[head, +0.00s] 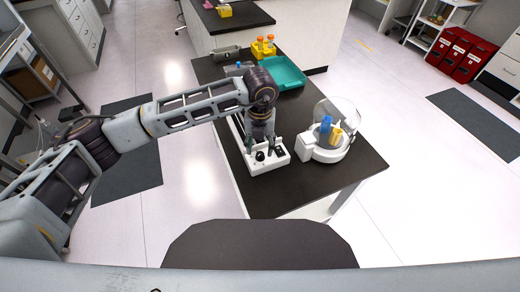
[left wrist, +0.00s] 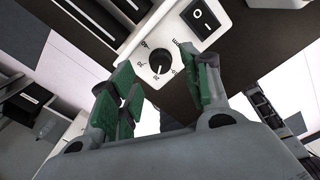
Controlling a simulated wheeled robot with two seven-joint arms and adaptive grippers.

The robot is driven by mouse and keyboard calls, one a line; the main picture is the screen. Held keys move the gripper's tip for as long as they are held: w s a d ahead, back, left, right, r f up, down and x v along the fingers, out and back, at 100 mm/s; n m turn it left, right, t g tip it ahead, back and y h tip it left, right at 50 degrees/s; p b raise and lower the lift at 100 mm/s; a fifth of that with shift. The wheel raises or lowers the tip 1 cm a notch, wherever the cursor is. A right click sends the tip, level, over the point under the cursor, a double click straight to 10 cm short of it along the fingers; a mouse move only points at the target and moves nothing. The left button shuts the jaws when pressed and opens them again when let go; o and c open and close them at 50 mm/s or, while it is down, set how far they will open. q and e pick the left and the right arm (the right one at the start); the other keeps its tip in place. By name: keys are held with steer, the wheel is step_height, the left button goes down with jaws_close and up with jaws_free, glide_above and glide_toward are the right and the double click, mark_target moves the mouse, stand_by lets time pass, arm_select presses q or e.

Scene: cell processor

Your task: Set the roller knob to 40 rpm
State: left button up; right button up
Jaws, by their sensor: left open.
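The roller mixer (head: 265,159) is a white device near the front edge of the black bench, with its front panel toward me. In the head view my left gripper (head: 259,143) is just above the knob end. My right gripper is not in view.
A small centrifuge (head: 329,148) with a clear lid and blue and yellow contents stands right of the roller. A teal tray (head: 285,76) and a yellow rack (head: 263,48) with orange-capped bottles lie behind. The bench's front right corner is clear.

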mark_target(260, 154)
arm_select(q)
steer(key=shift+s+r, duration=0.1)
steer(key=shift+r, duration=1.9)
steer(key=c, duration=0.3)
steer(key=shift+s+d+r+p, duration=0.1)
steer(key=shift+s+r+p, duration=0.25)
steer(key=shift+p, duration=0.55)
steer(key=shift+w+r+n+p, duration=0.15)
steer(key=shift+r+n+p, duration=0.7)
steer(key=shift+n+p, duration=0.7)
steer(key=shift+w+r+n+p, duration=0.1)
steer(key=shift+r+n+p, duration=0.7)
steer(key=shift+n+p, duration=0.7)
steer(key=shift+w+r+n+p, duration=0.15)
steer(key=shift+r+n+p, duration=0.7)
steer(key=shift+n+p, duration=0.7)
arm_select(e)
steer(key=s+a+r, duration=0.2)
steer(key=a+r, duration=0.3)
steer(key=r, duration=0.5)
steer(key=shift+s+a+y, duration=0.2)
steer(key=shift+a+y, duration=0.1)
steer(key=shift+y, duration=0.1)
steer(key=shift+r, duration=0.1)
